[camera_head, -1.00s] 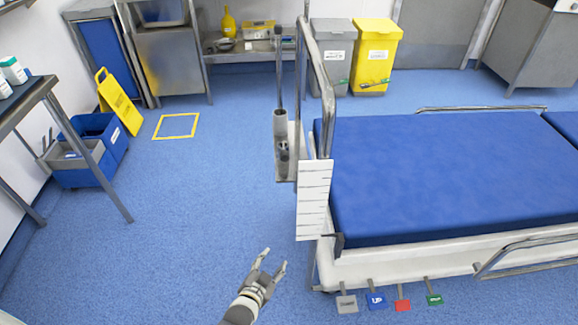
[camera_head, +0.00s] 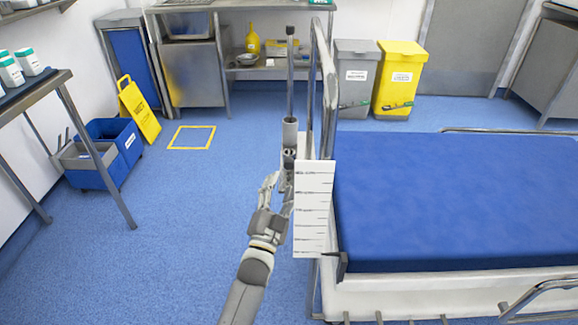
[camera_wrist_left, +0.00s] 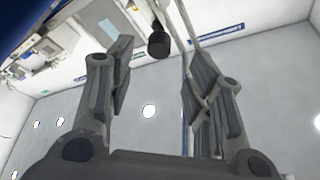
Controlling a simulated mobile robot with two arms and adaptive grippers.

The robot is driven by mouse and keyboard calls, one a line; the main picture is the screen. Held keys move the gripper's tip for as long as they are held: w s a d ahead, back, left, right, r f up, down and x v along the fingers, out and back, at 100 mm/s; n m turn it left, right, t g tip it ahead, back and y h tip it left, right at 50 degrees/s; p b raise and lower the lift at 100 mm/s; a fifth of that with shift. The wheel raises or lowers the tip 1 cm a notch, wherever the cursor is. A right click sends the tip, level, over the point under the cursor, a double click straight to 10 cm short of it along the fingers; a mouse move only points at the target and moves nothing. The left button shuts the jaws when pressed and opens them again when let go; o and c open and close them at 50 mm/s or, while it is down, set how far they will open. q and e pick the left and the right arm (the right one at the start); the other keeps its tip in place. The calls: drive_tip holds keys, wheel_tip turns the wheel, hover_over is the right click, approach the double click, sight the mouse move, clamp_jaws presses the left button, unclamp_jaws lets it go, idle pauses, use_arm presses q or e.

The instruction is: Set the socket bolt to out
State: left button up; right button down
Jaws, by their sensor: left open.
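The grey tubular socket (camera_head: 290,132) stands upright on a plate at the bed's left end, with a tall rod rising from it. A small dark round part that looks like the bolt (camera_head: 289,155) shows on the socket's lower body; its in or out position is hard to tell. My left gripper (camera_head: 277,183) is open, just below and left of the socket, and overlaps its lower part in the picture. In the left wrist view a dark cylindrical knob (camera_wrist_left: 158,44) appears between the open fingers, beyond the tips; I cannot tell for sure if it is the bolt.
A white marked panel (camera_head: 313,210) hangs right of the gripper, beside the bed's rail. The blue mattress (camera_head: 450,200) lies to the right. A yellow floor sign (camera_head: 140,110) and blue bucket (camera_head: 118,150) stand at left. The floor between is clear.

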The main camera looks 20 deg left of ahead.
sight(288, 168)
use_arm(q)
drive_tip(key=b+x, duration=0.1)
drive_tip(key=x, duration=0.6)
drive_tip(key=shift+w, duration=0.4)
drive_tip(key=shift+c, duration=0.5)
clamp_jaws()
